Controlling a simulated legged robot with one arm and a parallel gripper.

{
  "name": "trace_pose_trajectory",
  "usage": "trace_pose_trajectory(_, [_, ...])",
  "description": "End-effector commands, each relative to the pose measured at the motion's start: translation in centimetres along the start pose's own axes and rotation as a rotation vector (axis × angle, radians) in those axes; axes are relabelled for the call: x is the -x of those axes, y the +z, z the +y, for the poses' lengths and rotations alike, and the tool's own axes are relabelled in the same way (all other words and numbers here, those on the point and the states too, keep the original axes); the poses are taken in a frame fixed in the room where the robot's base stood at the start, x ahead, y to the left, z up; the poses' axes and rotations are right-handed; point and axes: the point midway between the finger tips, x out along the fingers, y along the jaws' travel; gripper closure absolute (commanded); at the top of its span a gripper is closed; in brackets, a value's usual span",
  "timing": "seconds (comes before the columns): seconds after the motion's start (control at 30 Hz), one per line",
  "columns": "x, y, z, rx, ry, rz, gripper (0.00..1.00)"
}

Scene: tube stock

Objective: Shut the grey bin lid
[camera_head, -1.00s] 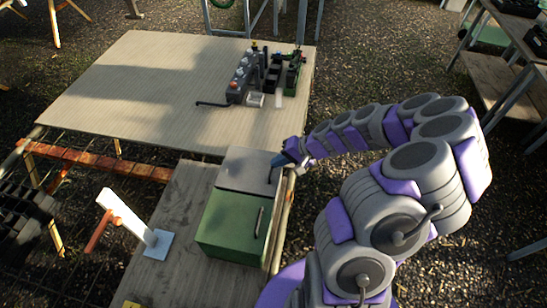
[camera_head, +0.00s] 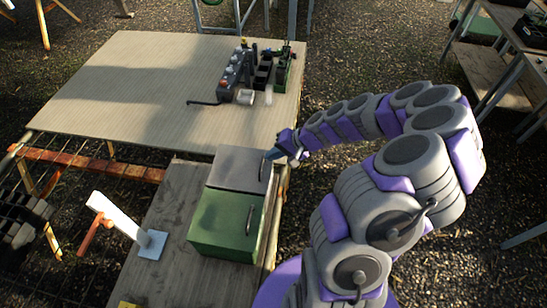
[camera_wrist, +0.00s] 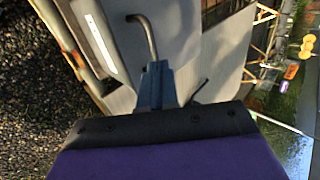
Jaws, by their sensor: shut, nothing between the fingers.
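The grey bin (camera_head: 238,168) stands on the wooden bench behind the green bin (camera_head: 225,225). Its lid looks flat and level with the green lid, with a dark handle (camera_head: 263,167) near the right edge. My gripper (camera_head: 271,154) is at that right edge, just beside the far end of the handle. In the wrist view my gripper (camera_wrist: 156,70) is shut and empty, its fingertips close to the bent handle (camera_wrist: 146,35) over the grey lid. I cannot tell whether they touch it. The bin's far and right sides are mostly hidden.
A white bracket (camera_head: 120,218) on a light blue plate stands left of the bins. Gravel ground (camera_head: 365,65) lies right of the bench.

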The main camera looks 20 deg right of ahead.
Motion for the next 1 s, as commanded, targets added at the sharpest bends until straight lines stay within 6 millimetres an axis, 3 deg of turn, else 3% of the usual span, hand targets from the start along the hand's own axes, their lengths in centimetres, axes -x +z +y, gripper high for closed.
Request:
trace_pose_trajectory(0.03, [1.2, -0.3, -1.1, 0.005, 0.002, 0.006, 1.00])
trace_pose_trajectory(0.2, [4.5, -0.6, 1.5, -0.003, 0.001, 0.010, 1.00])
trace_pose_trajectory(0.43, [8.0, -0.6, 3.5, -0.001, 0.000, 0.008, 1.00])
trace_pose_trajectory(0.83, [9.3, -0.3, 4.3, 0.002, 0.001, 0.002, 1.00])
trace_pose_trajectory(1.0, [9.3, 0.6, 2.4, 0.045, 0.017, -0.030, 1.00])
